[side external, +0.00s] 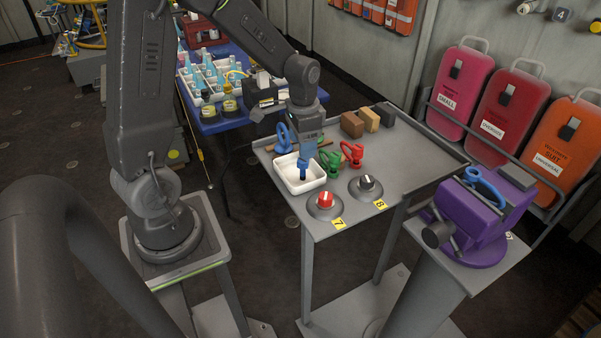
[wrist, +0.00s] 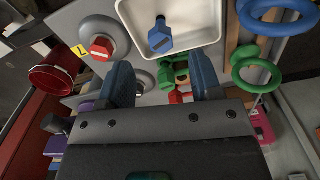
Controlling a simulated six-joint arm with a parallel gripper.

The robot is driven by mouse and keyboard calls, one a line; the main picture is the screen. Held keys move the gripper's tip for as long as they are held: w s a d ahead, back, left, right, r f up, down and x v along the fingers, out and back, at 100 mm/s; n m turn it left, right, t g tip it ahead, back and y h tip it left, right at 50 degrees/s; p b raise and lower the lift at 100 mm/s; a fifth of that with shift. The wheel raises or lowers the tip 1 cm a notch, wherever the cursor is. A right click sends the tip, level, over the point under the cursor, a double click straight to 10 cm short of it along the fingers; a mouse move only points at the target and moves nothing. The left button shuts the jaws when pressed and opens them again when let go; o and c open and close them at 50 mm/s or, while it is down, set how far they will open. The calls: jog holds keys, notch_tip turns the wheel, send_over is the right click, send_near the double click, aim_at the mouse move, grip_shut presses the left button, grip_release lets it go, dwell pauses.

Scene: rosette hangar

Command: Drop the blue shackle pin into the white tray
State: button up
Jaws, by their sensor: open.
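The white tray (side external: 289,184) stands on the grey table under my gripper (side external: 304,152). In the wrist view, the tray (wrist: 213,33) is at the top. The blue shackle pin (wrist: 160,40) shows within the tray's outline, its thicker blue end toward me and dark shaft pointing away. In the side view, the pin (side external: 303,167) shows below the fingers, over or in the tray; I cannot tell whether it touches the floor. My gripper's blue-grey fingers (wrist: 164,80) are apart and empty, with the pin beyond their tips.
A blue shackle (side external: 284,138) stands left behind the tray. Green (side external: 330,162) and red (side external: 352,153) shackles stand right. A red knob (side external: 325,200) and a dark knob (side external: 366,185) are in front. Blocks (side external: 370,120) sit behind. The table's right side is clear.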

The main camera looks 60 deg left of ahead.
notch_tip(320, 180, up, 13)
dwell(0.3)
jog(key=s+d+r+n+t, duration=0.1)
jog(key=s+d+t, duration=0.4)
jog(key=s+d, duration=0.7)
jog(key=shift+s+d+r+n+t, duration=0.35)
jog(key=shift+s+r, duration=0.25)
jog(key=shift+r, duration=0.25)
dwell(0.7)
